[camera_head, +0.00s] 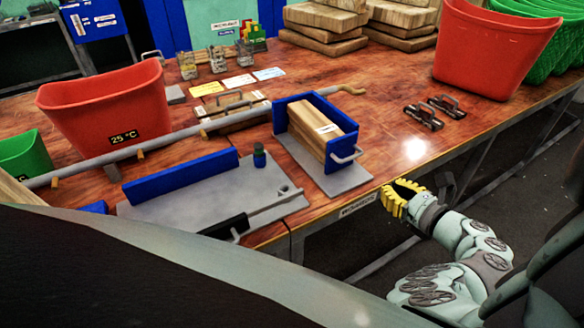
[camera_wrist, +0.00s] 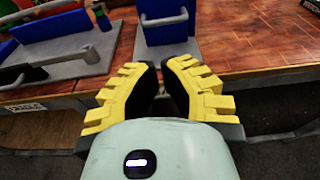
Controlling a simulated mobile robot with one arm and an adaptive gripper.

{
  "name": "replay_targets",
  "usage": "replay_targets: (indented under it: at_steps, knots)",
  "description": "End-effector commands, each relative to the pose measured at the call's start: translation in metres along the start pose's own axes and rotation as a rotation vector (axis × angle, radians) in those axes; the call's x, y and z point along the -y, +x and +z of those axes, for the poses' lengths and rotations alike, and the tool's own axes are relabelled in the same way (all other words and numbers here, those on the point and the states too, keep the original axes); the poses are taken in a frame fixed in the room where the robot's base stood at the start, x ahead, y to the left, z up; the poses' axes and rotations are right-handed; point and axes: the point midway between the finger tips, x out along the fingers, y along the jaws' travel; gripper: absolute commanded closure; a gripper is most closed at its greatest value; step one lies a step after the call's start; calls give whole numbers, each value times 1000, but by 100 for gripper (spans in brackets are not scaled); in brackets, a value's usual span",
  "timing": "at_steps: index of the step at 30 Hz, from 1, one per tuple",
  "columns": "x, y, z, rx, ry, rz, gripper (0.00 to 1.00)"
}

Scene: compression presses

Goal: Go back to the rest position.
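My gripper (camera_head: 396,190) is off the front edge of the wooden workbench (camera_head: 375,130), low and to the right of the blue-walled press in the head view. In the wrist view, its two yellow toothed fingers with black pads (camera_wrist: 160,66) point forward towards the bench edge. A narrow gap shows between them, with nothing held in it. The blue press box (camera_head: 345,172) holds light wooden boards and has a grey handle on its front. It also shows ahead of the fingertips in the wrist view (camera_wrist: 165,32).
A grey plate (camera_head: 160,212) with a blue wall and a lever is left of the box. Red bins (camera_head: 105,108) and (camera_head: 490,50) stand at left and right. Two dark handled pieces (camera_head: 435,110) lie right on the bench. Open floor (camera_head: 480,190) lies beside my arm.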

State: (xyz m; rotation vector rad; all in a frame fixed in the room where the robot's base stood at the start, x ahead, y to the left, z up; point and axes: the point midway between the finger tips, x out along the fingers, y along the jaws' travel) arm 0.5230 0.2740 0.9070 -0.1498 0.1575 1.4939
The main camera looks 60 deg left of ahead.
Motion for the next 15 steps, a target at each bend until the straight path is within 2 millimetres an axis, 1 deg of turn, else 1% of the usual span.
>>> replay_targets:
  at_steps: [3,11,13,15]
  knots:
    - [0,-6,0,0,2,0,100]
    - [1,-8,-2,-8,-2,-8,100]
    - [6,-10,-7,-36,-15,-41,100]
    - [18,-15,-17,-90,-44,-107,100]
